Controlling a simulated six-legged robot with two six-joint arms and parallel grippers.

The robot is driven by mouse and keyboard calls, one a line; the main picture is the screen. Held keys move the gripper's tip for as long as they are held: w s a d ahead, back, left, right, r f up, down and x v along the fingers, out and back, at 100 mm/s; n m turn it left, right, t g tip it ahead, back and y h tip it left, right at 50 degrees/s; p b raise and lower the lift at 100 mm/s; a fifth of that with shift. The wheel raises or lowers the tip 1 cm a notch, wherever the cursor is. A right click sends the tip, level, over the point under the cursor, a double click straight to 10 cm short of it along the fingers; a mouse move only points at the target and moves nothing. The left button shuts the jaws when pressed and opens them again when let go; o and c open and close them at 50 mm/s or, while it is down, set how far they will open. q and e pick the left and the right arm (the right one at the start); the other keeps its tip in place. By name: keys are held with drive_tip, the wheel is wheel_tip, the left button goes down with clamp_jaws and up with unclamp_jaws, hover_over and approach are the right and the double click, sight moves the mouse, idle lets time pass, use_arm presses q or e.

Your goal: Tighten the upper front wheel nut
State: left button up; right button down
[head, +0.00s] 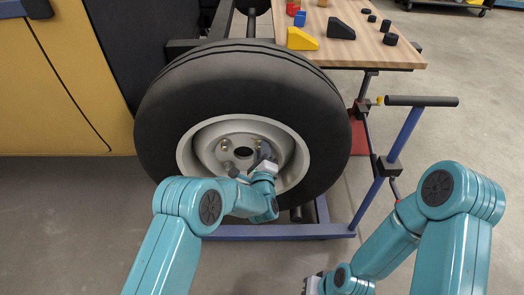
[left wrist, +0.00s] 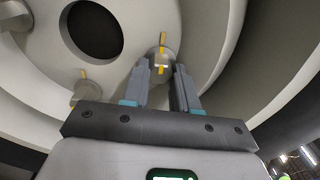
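The wheel (head: 166,115) stands upright, a black tyre around a pale rim with a dark centre hole. One nut (head: 227,145) shows at the hub's upper left. My left gripper (head: 264,156) is at the hub's upper right and hides part of it. In the left wrist view, its two fingers are apart, with a yellow-marked wheel nut (left wrist: 162,58) between the tips; whether they press on it I cannot tell. Another yellow-marked nut (left wrist: 82,88) is to its left. My right gripper (head: 312,285) is low at the bottom edge, mostly cut off, its fingers unclear.
A wooden bench top (head: 385,55) with a yellow wedge (head: 302,39), black wedge and small parts is behind the wheel. A blue stand with a black handle (head: 420,101) is right of the wheel. A yellow panel (head: 65,80) is left.

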use_arm(q)
drive_tip(key=shift+o, duration=1.1)
drive_tip(key=shift+w+a+r, duration=0.1)
drive_tip(key=s+p, duration=0.4)
drive_tip(key=s, duration=1.2)
drive_tip(key=shift+s+p, duration=0.2)
drive_tip(key=shift+p, duration=0.15)
